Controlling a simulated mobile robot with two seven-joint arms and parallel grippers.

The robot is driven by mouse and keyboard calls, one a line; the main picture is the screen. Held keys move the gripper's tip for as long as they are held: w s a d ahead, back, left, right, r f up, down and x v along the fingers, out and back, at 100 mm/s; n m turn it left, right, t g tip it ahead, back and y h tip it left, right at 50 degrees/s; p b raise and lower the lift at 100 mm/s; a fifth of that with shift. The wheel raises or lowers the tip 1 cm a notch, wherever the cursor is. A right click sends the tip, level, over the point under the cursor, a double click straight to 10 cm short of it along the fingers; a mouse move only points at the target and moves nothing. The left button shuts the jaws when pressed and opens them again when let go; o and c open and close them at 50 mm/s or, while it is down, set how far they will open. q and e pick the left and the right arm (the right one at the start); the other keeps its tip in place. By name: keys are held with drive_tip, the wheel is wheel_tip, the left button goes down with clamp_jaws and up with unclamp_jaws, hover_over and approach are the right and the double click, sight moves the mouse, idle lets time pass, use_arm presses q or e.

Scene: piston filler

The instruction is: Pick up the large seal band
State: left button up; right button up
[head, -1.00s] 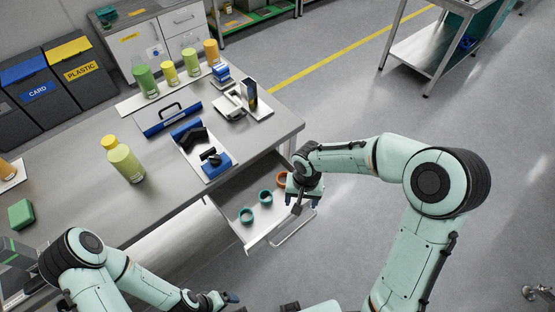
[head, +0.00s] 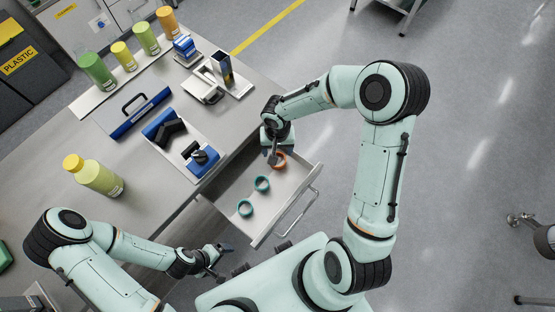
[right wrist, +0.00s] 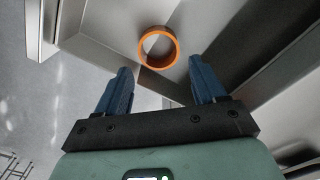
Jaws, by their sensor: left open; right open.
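An orange seal band (head: 280,160), which looks a little larger than the teal bands, sits in the open drawer (head: 290,192) near its far end. It also shows in the right wrist view (right wrist: 158,47), ahead of the fingers. Two teal bands, one in the middle (head: 262,184) and one nearer (head: 245,208), lie in the same drawer. My right gripper (head: 272,158) is open and empty, beside and above the orange band, partly covering it in the head view. In the wrist view the blue fingertips are apart and the band is not between them. My left gripper (head: 224,252) is open, outside the drawer.
The drawer has a bar handle (head: 300,216) on its front. The grey worktop (head: 145,185) holds a yellow-capped bottle (head: 95,175), a blue-and-black fixture (head: 180,140) and several bottles at the back. Open floor lies to the right.

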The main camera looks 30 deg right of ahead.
sight(278, 163)
drive_tip(key=shift+s+f, duration=0.15)
drive_tip(key=shift+f, duration=1.4)
drive_tip(key=shift+s+f, duration=0.1)
drive_tip(key=shift+f, duration=1.4)
drive_tip(key=c, duration=0.8)
